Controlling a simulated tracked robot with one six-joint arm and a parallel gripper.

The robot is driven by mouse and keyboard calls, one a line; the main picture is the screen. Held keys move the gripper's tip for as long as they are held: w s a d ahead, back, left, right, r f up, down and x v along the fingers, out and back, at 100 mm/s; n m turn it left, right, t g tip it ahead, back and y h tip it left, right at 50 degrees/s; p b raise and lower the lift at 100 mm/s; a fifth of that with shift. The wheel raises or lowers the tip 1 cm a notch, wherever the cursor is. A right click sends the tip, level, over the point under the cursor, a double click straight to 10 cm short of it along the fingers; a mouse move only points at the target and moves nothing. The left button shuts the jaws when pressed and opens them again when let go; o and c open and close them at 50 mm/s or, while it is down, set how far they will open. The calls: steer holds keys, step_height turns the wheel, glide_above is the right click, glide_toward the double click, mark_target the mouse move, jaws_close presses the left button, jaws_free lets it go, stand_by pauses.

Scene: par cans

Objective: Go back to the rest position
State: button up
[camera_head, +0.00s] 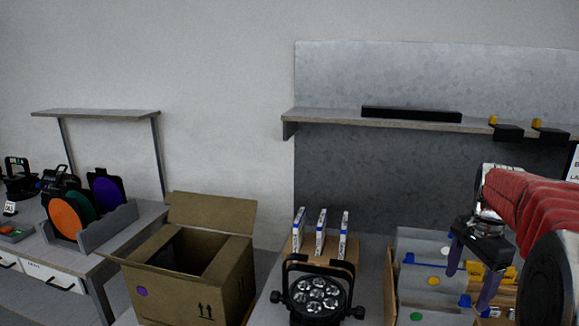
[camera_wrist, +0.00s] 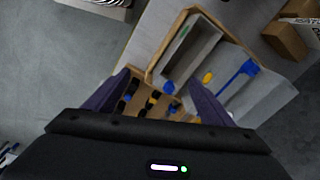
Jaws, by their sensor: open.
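My gripper (camera_head: 470,272) is at the right in the head view, at the end of my red-sleeved arm. Its two purple fingers point down and stand apart, with nothing between them that I can see as held. In the wrist view my gripper (camera_wrist: 155,95) is also open, its fingers spread over a wooden-edged tray (camera_wrist: 150,72) with grey panels and small blue and yellow parts. In the head view the gripper is in front of or above this tray (camera_head: 392,290); the exact height is hard to tell.
A par can light (camera_head: 318,294) stands left of the tray, before several upright white-and-blue boxes (camera_head: 321,232). An open cardboard box (camera_head: 205,290) is further left. A shelf (camera_head: 330,121) runs behind. A left bench holds coloured discs (camera_head: 68,219). Floor shows in the wrist view.

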steer(key=s+a+n+t, duration=0.5)
steer(key=s+a+n, duration=1.1)
steer(key=s+a, duration=0.5)
steer(key=a, duration=0.4)
steer(key=shift+s, duration=0.25)
steer(key=shift+r, duration=0.1)
stand_by(1.4)
